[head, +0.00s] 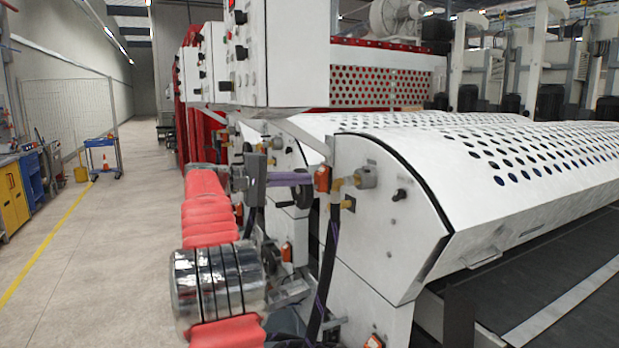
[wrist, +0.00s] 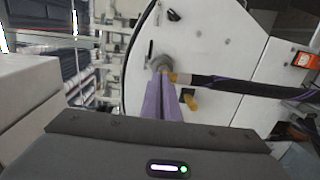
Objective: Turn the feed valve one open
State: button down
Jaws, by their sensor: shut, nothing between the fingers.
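The feed valve appears to be the fitting on the white end panel of the near machine, with a round grey body (head: 366,177) and a brass elbow on a black hose with a purple stripe (head: 330,245). In the wrist view the grey body (wrist: 160,62) lies just past my fingertips, partly hidden by them. My gripper (head: 308,179) is shut and empty, its purple fingers side by side. In the wrist view the fingers (wrist: 161,78) point at the fitting and overlap its near edge. I cannot tell whether they touch it. The valve's setting cannot be told.
A black handwheel (head: 301,190) and an orange part (head: 322,178) sit close to my fingers. A small brass piece (wrist: 193,102) shows beside them. The perforated white cover (head: 480,160) rises to the right. The aisle floor (head: 90,240) at left is clear.

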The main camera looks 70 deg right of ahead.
jog(key=w+a+f+n+t+y, duration=0.15)
jog(key=w+a+f+t, duration=0.25)
jog(key=a, duration=0.7)
jog(key=w+a+f+n+t+y, duration=0.1)
jog(key=w+a+f+n+t, duration=0.25)
jog(key=a, duration=0.65)
jog(key=w+a+f+n+t+y, duration=0.1)
jog(key=w+a+f+t, duration=0.3)
jog(key=a, duration=0.7)
jog(key=s+a+f+n+t+y, duration=0.1)
jog(key=s+a+f+t+y, duration=0.1)
jog(key=a, duration=0.9)
jog(key=s+a+f+n+t+y, duration=0.1)
jog(key=s+a+f+t+y, duration=0.1)
jog(key=a+f, duration=0.5)
jog(key=s+a+f+n+t+y, duration=0.1)
jog(key=s+a+f+y, duration=0.3)
jog(key=a, duration=1.1)
jog(key=shift+s+f+t, duration=0.65)
jog(key=shift+s+f, duration=0.05)
jog(key=shift+s, duration=0.15)
jog(key=shift+s, duration=0.1)
